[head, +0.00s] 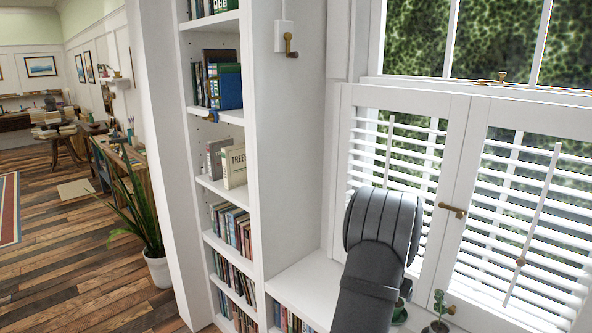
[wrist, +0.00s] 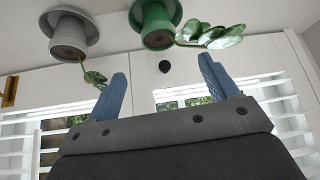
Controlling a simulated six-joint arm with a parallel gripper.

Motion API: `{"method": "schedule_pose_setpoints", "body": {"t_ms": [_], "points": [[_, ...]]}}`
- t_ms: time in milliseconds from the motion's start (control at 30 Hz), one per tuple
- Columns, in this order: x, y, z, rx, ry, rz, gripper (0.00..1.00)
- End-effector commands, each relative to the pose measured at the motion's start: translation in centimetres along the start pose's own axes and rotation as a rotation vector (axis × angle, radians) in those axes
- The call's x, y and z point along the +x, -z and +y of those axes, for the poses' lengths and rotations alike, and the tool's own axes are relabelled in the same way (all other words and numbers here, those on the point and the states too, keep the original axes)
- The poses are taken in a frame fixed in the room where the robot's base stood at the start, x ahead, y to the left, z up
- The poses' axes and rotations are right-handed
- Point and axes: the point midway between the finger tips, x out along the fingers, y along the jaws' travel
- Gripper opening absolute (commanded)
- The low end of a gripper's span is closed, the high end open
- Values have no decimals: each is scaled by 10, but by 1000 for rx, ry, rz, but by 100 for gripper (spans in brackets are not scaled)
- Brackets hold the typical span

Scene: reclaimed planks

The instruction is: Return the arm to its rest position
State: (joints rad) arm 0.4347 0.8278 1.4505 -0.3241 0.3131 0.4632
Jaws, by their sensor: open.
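My gripper (wrist: 162,70) shows in the wrist view with its two blue fingers spread apart. Nothing is between them. Beyond the fingers, the view appears upside down and shows a green pot (wrist: 157,38) and a grey pot (wrist: 68,47), both with small plants. The gripper looks apart from both pots. In the head view my dark grey arm rises in front of the window seat and shutters; it hides part of them, and the gripper itself cannot be made out there.
White louvred shutters (head: 398,150) with a brass latch (head: 452,211) stand behind my arm. A white bookcase (head: 256,150) full of books is to the left. Open plank floor (head: 60,270) lies far left.

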Motion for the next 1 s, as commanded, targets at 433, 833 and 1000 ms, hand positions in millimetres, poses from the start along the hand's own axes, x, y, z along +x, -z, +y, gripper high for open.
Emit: {"method": "schedule_pose_setpoints", "body": {"t_ms": [433, 833, 1000], "points": [[-43, -2, 0, 1, -1, -4, 79], [19, -1, 0, 1, -1, -2, 79], [45, -1, 1, 1, -1, -3, 79]]}}
